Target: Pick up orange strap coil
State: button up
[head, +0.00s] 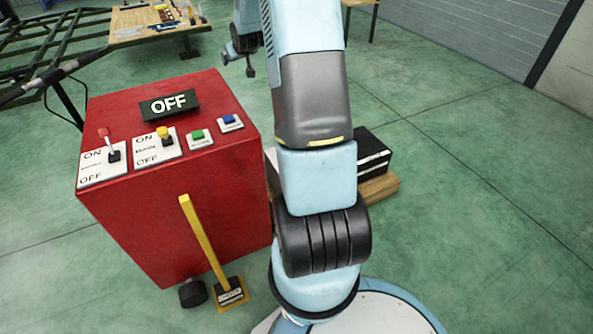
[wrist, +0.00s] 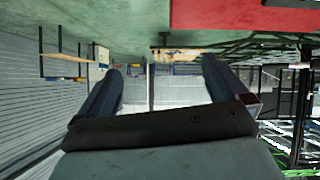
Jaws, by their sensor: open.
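I cannot make out an orange strap coil in either view. My gripper (wrist: 164,68) is open in the wrist view, its two dark fingers spread apart with nothing between them. Past the fingers, the wrist view shows a distant wooden bench, too small to tell what lies on it. In the head view, a wooden workbench (head: 140,28) at the top left carries several small items, too small to name surely. My arm covers the middle of the head view.
A red control box (head: 185,217) with switches, buttons and an OFF sign stands left of my arm. A yellow lever (head: 204,240) is before it. A black case (head: 374,152) lies on wood (head: 380,188) behind my arm. Dark frame rails (head: 60,40) are upper left. Right floor is clear.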

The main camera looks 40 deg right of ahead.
jog(key=d+f+t, duration=0.1)
jog(key=d+f, duration=0.5)
jog(key=f, duration=0.5)
jog(key=w+d+f+m+t+h, duration=0.1)
jog(key=d+f, duration=0.4)
jog(key=f, duration=0.6)
jog(key=d+f+t, duration=0.1)
jog(key=d+f, duration=0.5)
jog(key=f, duration=0.5)
jog(key=s+a+f+m+t+h, duration=0.1)
jog(key=s+f+t+h, duration=0.1)
jog(key=s+f, duration=1)
jog(key=s+f+m+t+h, duration=0.15)
jog(key=s+f, duration=0.55)
jog(key=f, duration=0.8)
jog(key=shift+g, duration=0.25)
jog(key=x, duration=1.3)
jog(key=shift+w+f, duration=0.15)
jog(key=shift+f, duration=0.15)
jog(key=shift+c, duration=0.2)
jog(key=c, duration=1.1)
